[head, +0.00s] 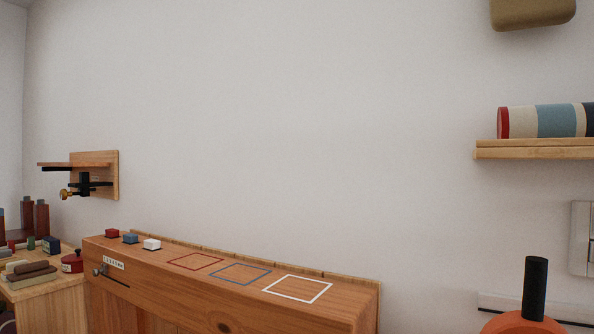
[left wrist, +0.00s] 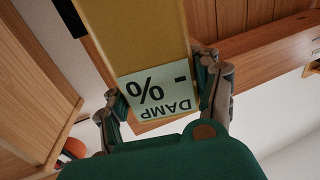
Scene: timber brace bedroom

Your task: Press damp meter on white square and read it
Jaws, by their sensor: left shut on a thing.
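The white square (head: 297,289) is a painted outline at the right end of the wooden beam's top (head: 345,300) in the head view. The damp meter (left wrist: 140,40) is yellow with a pale green display, seen in the left wrist view. Its display (left wrist: 155,93) reads "DAMP" and "- %", upside down in the picture, with no number. My left gripper (left wrist: 160,92) is shut on the meter, one finger on each side. The meter's far end runs out of the picture, so its contact with anything cannot be told. Neither gripper shows in the head view.
Red (head: 194,262) and blue (head: 240,274) outlined squares lie left of the white one. Small red, blue and white blocks (head: 151,244) stand at the beam's left end. A side table (head: 45,297) with several items is at left. A shelf (head: 535,149) juts out at right.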

